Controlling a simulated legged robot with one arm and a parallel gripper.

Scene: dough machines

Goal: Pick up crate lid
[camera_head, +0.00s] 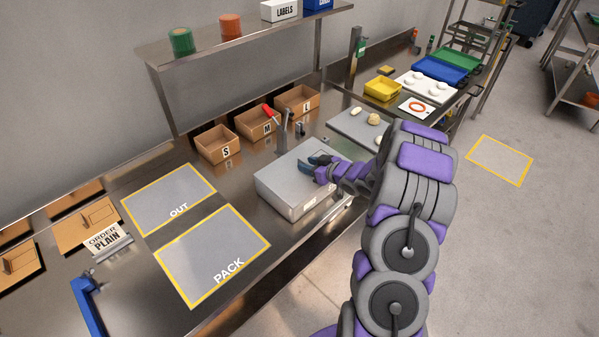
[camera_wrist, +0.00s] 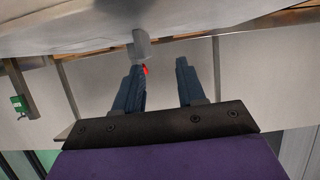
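A pale grey, box-shaped container with a flat top (camera_head: 290,178) stands on the steel counter, right of the PACK mat. In the wrist view a broad grey surface (camera_wrist: 70,22) fills the upper part, apparently the same top. The two dark blue fingers (camera_wrist: 158,75) are apart, with nothing visible between them. Whether they touch the top cannot be told.
A lever post with a red handle (camera_head: 283,132) stands just behind the box. Cardboard boxes S (camera_head: 217,157), M and L line the back. A grey tray (camera_head: 345,128) with dough pieces lies beyond my gripper. The OUT (camera_head: 165,195) and PACK (camera_head: 205,262) mats are empty.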

